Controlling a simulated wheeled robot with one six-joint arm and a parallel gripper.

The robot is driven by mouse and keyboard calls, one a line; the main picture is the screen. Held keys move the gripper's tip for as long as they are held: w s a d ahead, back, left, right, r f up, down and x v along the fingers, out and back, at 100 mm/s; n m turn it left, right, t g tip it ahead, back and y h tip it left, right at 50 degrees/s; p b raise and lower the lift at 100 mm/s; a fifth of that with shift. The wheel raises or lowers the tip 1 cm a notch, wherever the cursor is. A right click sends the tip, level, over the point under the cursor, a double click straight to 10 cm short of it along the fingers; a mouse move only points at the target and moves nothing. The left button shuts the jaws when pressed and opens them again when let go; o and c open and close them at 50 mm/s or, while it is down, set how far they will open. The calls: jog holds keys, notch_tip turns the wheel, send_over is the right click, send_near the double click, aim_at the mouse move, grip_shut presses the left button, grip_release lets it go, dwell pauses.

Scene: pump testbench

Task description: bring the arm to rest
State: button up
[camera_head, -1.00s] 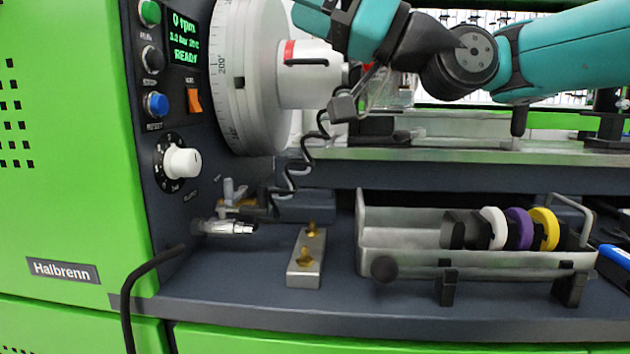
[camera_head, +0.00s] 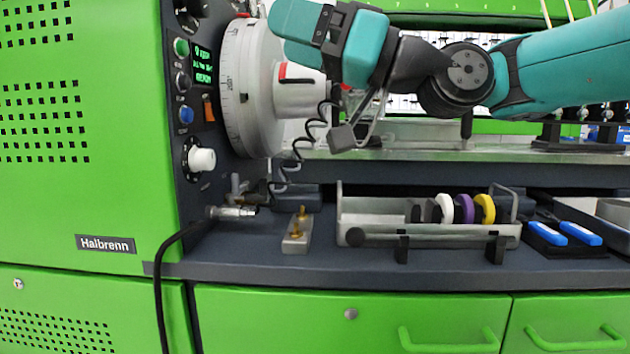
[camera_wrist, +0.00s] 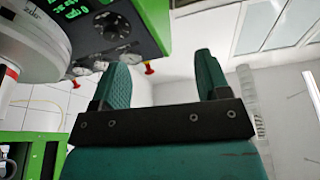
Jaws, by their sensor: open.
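My arm (camera_head: 465,80) reaches in from the right across the top of the head view. It is bent at a dark joint, and its teal end lies in front of the large white graduated dial (camera_head: 245,85). In the wrist view my gripper (camera_wrist: 163,78) shows two teal fingers standing well apart, with nothing between them. The dial and the control panel (camera_wrist: 105,35) show behind at the upper left there. From these views I cannot tell how far the arm is from the dial.
The green Halbrenn cabinet (camera_head: 90,130) stands at the left. On the bench shelf are a brass-pegged block (camera_head: 297,235), a metal tray (camera_head: 375,228) with white, purple and yellow rings, and blue-handled items (camera_head: 562,236). A black cable (camera_head: 158,285) hangs at the front.

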jog(key=s+d+f+m+h, duration=0.25)
jog(key=s+f+h, duration=0.2)
jog(key=f, duration=0.65)
jog(key=s+d+f+m+h, duration=0.25)
jog(key=f+h, duration=0.35)
jog(key=f, duration=0.4)
jog(key=s+d+f+m+g+h, duration=0.2)
jog(key=s+d+f+g+h, duration=0.2)
jog(key=s+d+f+h, duration=0.55)
notch_tip(320, 180, up, 25)
jog(key=s+d+y+p, duration=0.2)
jog(key=y+p, duration=0.1)
jog(key=p, duration=2.5)
jog(key=shift+r+t+p, duration=0.15)
jog(key=shift+t+p, duration=0.15)
jog(key=shift+c, duration=0.4)
